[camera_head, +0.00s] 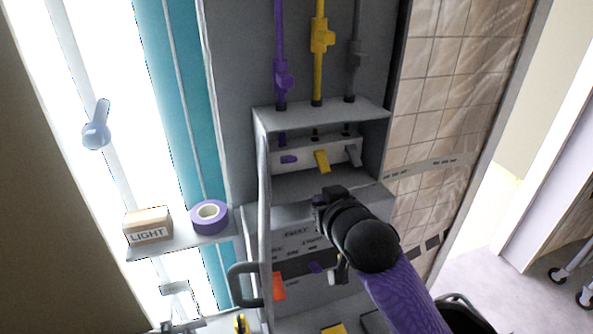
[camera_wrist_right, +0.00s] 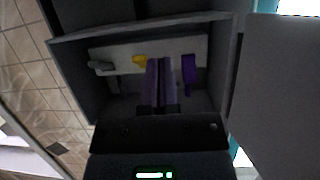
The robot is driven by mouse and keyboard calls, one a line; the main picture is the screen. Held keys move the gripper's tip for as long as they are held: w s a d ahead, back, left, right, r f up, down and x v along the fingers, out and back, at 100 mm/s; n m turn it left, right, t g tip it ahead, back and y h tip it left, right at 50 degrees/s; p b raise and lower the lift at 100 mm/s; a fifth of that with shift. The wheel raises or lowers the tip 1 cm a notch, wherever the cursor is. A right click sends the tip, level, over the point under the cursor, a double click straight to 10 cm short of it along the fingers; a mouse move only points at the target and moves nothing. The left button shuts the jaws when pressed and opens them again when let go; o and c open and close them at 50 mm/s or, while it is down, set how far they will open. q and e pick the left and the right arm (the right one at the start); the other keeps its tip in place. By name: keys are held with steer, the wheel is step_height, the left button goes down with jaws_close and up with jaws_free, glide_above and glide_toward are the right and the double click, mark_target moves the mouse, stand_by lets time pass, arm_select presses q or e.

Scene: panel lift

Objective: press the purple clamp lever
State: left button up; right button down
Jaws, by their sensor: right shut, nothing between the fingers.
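The purple lever (camera_head: 289,159) sits at the left of a pale strip inside an open grey box, beside a yellow lever (camera_head: 321,161) and a grey lever (camera_head: 353,155). In the right wrist view the purple lever (camera_wrist_right: 189,73) hangs just right of my right gripper's fingertips (camera_wrist_right: 160,62), and the yellow lever (camera_wrist_right: 139,60) is just left of them. The fingers are together with nothing between them. Whether they touch a lever I cannot tell. In the head view my right gripper (camera_head: 320,204) is in front of and below the box. My left gripper is not in view.
A door (camera_head: 264,190) stands open at the box's left edge. Purple (camera_head: 283,80), yellow (camera_head: 321,38) and grey (camera_head: 356,55) pipe valves are above the box. A purple tape roll (camera_head: 210,216) and a LIGHT box (camera_head: 148,227) rest on a shelf at left.

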steer(key=t+y, duration=0.1)
steer(key=t, duration=0.1)
glide_toward(295, 157)
steer(key=r, duration=0.2)
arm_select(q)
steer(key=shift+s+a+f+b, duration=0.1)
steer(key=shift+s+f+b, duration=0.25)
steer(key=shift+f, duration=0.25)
arm_select(e)
steer(key=shift+d+f+n, duration=0.1)
steer(key=shift+f+n, duration=0.15)
steer(key=shift+n, duration=0.05)
steer(key=p+x, duration=0.1)
steer(key=x, duration=0.9)
steer(key=shift+f+p, duration=0.1)
steer(key=shift+p, duration=0.25)
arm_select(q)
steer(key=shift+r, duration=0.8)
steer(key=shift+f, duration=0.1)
